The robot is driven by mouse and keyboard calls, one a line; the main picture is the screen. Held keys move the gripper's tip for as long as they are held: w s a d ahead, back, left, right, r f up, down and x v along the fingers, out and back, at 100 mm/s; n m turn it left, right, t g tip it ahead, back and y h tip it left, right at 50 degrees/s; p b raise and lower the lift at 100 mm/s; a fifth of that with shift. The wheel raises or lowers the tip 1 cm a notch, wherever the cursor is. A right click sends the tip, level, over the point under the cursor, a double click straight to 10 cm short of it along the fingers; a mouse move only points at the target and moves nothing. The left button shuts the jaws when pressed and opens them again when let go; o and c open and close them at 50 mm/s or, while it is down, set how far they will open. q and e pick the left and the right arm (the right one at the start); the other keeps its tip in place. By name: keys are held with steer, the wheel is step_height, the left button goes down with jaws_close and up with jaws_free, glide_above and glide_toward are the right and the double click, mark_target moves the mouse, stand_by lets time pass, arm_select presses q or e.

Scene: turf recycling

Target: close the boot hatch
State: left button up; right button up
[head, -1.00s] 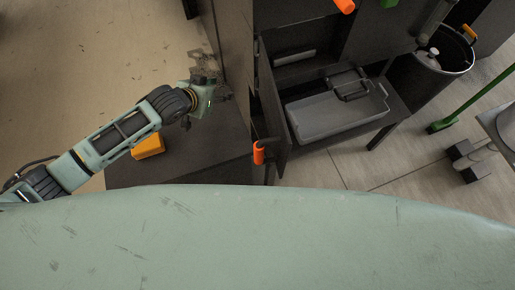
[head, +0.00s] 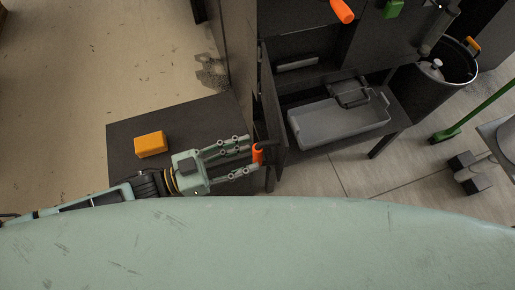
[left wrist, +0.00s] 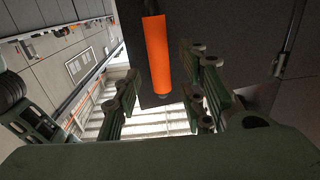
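The boot hatch is a dark panel (head: 271,112) standing swung open beside a dark cabinet with an open compartment. An orange handle (head: 257,153) sticks out from its near lower end. My left gripper (head: 248,158) is open, with its fingertips at the handle. In the left wrist view the orange handle (left wrist: 157,55) hangs between the spread fingers of the gripper (left wrist: 163,92), and I see no finger closed on it. My right gripper is out of view.
A dark low table (head: 125,150) with an orange block (head: 150,144) stands left of the hatch. Another orange handle (head: 342,10) is above on the cabinet. A black bin (head: 430,82) and a green pole (head: 480,112) are at right.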

mark_target(258, 153)
arm_select(q)
steer(key=shift+x, duration=1.95)
jaws_close()
